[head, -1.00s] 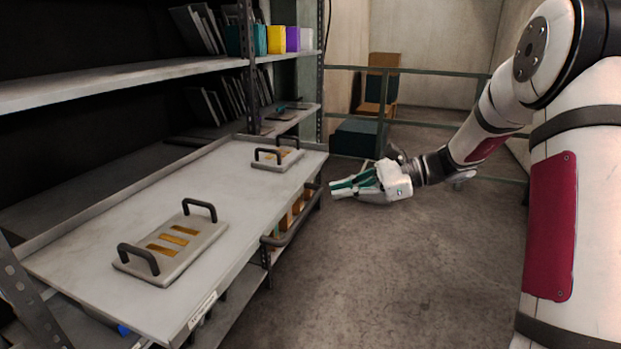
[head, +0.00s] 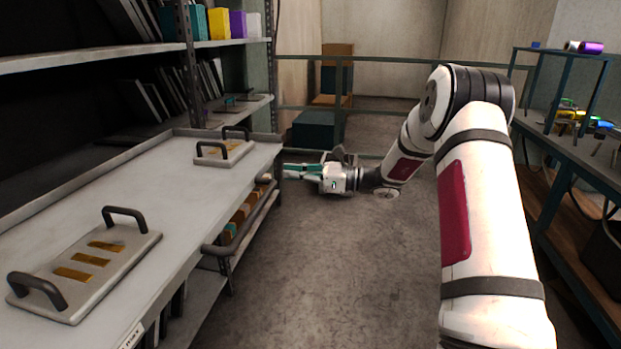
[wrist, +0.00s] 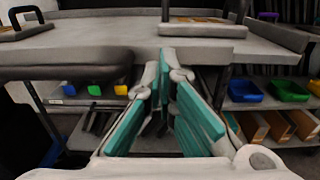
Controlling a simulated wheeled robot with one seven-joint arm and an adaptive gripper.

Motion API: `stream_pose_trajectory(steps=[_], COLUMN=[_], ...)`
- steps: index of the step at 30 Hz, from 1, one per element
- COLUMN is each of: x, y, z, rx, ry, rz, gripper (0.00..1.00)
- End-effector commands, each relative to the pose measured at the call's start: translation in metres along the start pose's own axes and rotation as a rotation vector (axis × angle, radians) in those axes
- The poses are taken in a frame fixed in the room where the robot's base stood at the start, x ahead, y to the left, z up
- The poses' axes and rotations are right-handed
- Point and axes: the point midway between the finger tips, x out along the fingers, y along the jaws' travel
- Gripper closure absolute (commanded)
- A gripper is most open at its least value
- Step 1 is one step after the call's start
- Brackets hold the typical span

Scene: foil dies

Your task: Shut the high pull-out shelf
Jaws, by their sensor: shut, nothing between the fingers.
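The high pull-out shelf (head: 185,190) is a wide grey tray that stands out from the rack at the left of the head view. Two dies with black handles lie on it: a near one (head: 120,245) and a far one (head: 215,153). My gripper (head: 287,171) is shut and empty at the right, near the far end of the shelf's front edge. In the wrist view, the shut green-padded fingers (wrist: 167,58) point at the shelf's front edge (wrist: 110,60). I cannot tell whether the tips touch it.
A dark rail (head: 240,222) runs along the front below the shelf, with boxes behind it. A workbench (head: 575,170) with small colourful items stands at the right. Coloured bins (wrist: 288,91) sit lower on the rack. The floor (head: 330,260) between is clear.

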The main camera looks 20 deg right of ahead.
Motion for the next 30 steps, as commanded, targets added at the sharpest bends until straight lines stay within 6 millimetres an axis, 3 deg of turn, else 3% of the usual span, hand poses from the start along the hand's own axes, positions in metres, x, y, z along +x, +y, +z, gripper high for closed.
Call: stream_pose_trajectory(steps=[3,10,30], x=[0.023,0.05,0.059], y=[0.001,0.0,0.0], z=[-0.001,-0.001,0.0], rx=[-0.002,-0.002,-0.001], ry=[0.0,0.001,0.001], rz=[0.003,0.001,0.0], gripper=[1.0,1.0,1.0])
